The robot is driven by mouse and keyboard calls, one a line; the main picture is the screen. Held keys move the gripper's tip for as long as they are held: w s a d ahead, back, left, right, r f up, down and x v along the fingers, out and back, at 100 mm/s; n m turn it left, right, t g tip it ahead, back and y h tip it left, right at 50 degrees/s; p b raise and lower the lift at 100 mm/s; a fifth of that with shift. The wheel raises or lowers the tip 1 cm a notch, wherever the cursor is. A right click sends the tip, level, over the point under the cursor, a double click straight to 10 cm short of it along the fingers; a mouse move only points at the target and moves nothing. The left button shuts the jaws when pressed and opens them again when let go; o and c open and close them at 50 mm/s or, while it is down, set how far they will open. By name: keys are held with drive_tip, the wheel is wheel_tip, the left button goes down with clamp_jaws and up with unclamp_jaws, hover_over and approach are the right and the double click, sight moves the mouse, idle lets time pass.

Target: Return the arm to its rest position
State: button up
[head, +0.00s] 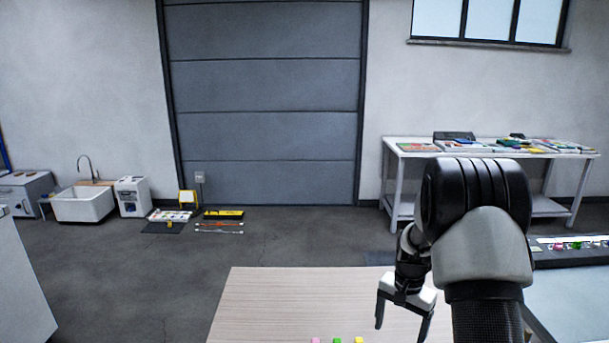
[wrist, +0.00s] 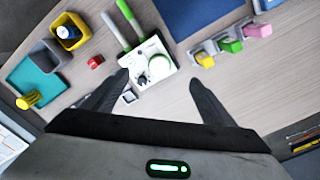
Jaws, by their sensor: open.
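My gripper (head: 403,312) is open and empty, pointing down above the wooden table (head: 262,300) in the head view. My arm rises from the lower right and bends over at a black joint. In the wrist view my gripper's two dark fingers (wrist: 158,84) are spread wide with table surface between them. Nothing is held.
The wrist view shows yellow, green and pink blocks (wrist: 231,45) in a grey holder, a yellow bin (wrist: 72,29), a grey bin (wrist: 47,58), a teal mat (wrist: 32,84) and a red piece (wrist: 95,62). A white bench (head: 393,146) stands behind at right.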

drive_tip(key=s+a+r+n+t+p, duration=0.1)
drive_tip(key=s+a+r, duration=0.15)
drive_tip(key=r, duration=0.55)
drive_tip(key=s+a+r+n+t+p, duration=0.1)
drive_tip(key=s+r, duration=0.2)
drive_tip(key=r, duration=0.4)
drive_tip(key=s+a+r+n+p, duration=0.1)
drive_tip(key=s+a+r, duration=0.15)
drive_tip(key=r, duration=0.55)
drive_tip(key=s+a+r+n+t+p, duration=0.1)
drive_tip(key=s+a+r+n+p, duration=0.1)
drive_tip(key=s+r, duration=0.4)
drive_tip(key=s+a+r+n+t+p, duration=0.2)
drive_tip(key=s+r, duration=0.4)
drive_tip(key=s, duration=0.7)
drive_tip(key=shift+s+n+t, duration=0.25)
drive_tip(key=shift+n+t, duration=0.05)
drive_tip(key=shift+n, duration=0.2)
drive_tip(key=shift+d+r, duration=0.1)
